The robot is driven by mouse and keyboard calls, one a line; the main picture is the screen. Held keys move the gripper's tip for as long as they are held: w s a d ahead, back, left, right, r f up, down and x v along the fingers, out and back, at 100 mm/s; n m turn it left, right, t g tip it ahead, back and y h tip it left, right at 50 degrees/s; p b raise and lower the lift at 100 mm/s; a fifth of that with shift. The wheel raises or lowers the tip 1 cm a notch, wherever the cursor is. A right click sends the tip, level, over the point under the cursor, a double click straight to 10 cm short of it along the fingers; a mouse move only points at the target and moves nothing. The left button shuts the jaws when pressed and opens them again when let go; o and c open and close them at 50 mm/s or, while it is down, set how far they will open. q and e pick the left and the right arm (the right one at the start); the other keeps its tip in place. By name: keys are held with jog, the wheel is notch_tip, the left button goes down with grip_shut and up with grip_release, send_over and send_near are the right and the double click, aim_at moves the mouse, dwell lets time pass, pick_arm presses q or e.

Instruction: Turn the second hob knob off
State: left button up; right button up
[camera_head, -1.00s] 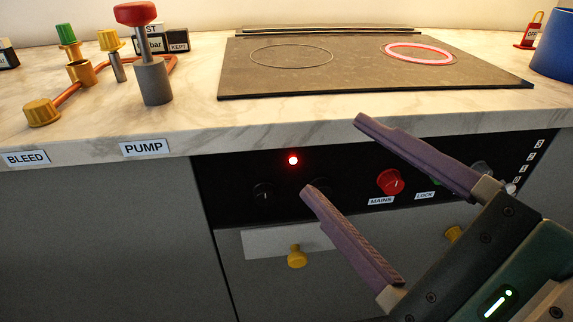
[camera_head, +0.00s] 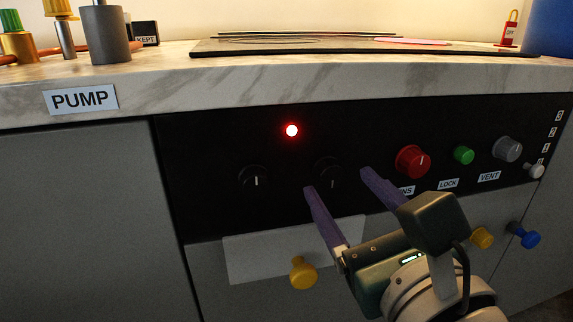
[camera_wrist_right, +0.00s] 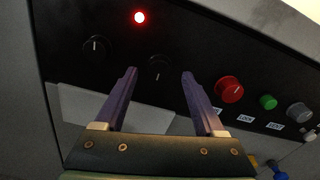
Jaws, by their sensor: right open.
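Two black hob knobs sit on the dark control panel. The first knob (camera_head: 254,181) is on the left, and the second knob (camera_head: 327,173) is to its right. In the right wrist view the second knob (camera_wrist_right: 158,70) shows between and beyond the fingertips, with a pale mark on its face. My right gripper (camera_head: 337,180) is open, its purple fingers pointing at the panel on either side of the second knob. I cannot tell whether they touch it. A red light (camera_head: 292,130) glows above the knobs. My left gripper is not in view.
Right of the fingers are the red mains knob (camera_head: 412,161), a green lock button (camera_head: 464,155) and a grey vent knob (camera_head: 508,149). A yellow knob (camera_head: 303,273) sticks out below the panel. The marble worktop edge (camera_head: 350,80) overhangs above.

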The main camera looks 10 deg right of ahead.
aim_at(333, 177)
jog(key=shift+w, duration=1.55)
jog(key=shift+c, duration=0.3)
grip_shut()
